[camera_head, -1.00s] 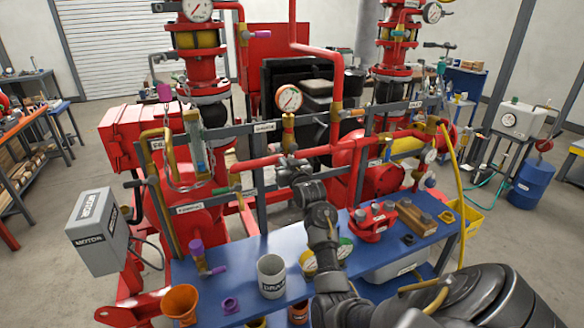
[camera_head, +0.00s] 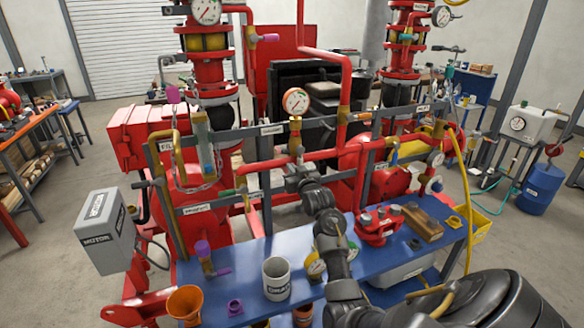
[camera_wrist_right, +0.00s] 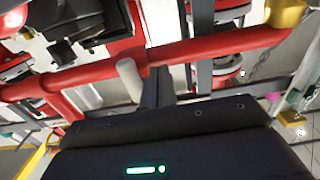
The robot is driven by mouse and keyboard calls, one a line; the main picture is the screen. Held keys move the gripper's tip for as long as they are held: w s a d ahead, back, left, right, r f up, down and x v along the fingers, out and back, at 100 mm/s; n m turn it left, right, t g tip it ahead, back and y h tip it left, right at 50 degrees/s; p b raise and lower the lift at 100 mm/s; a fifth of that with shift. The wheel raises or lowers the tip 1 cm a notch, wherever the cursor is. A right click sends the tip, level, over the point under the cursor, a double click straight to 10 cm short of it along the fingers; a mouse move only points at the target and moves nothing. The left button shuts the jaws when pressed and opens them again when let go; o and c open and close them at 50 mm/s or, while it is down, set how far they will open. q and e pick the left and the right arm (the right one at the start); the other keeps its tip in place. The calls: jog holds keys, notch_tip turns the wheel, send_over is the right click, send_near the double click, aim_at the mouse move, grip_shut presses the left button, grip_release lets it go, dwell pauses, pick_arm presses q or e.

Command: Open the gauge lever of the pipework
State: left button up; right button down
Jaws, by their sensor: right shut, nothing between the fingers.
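The round white pressure gauge with a red rim (camera_head: 296,101) stands on a brass fitting (camera_head: 295,129) above the horizontal red pipe (camera_head: 270,164), in the middle of the pipework. My right gripper (camera_head: 297,164) is at this pipe, just below the gauge fitting, and it hides part of the pipe. In the right wrist view its fingers (camera_wrist_right: 158,86) are shut and empty. A pale grey rod (camera_wrist_right: 129,76) is close beside them, in front of the red pipe; it may be the lever's grip, but I cannot tell. My left gripper is not in view.
A blue bench (camera_head: 243,256) in front holds a grey mug (camera_head: 276,278), an orange funnel (camera_head: 185,303) and a red flanged part (camera_head: 378,225). Grey frame rails (camera_head: 262,131) cross near my gripper. A grey motor box (camera_head: 105,231) stands at the left.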

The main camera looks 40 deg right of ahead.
jog(key=v, duration=0.8)
jog(key=shift+s+p, duration=0.15)
jog(key=shift+p, duration=0.25)
jog(key=shift+a, duration=0.1)
